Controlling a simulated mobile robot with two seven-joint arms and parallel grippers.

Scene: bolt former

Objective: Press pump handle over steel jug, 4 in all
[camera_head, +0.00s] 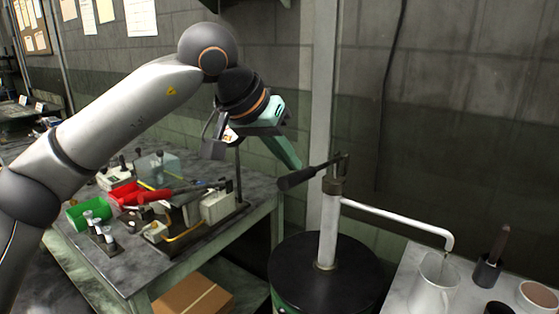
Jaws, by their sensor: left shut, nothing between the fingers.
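The pump stands on a black drum, with a white upright pipe. Its dark pump handle (296,179) sticks out to the left from the top of the pipe. The spout (400,216) runs right and bends down over the steel jug (435,284), a pale, light-coloured vessel on the white-topped table at the lower right. My left gripper (297,166) comes in from the upper left, pointing down to the right, shut and empty. Its tip is just above the handle; I cannot tell whether they touch. My right gripper is not in view.
A workbench (262,209) at the left holds a green bin (88,212), a red bin (126,194) and a bolt-forming fixture (218,207). A dark-handled tool (488,270) and cups stand right of the jug. A cardboard box (195,297) lies below the bench.

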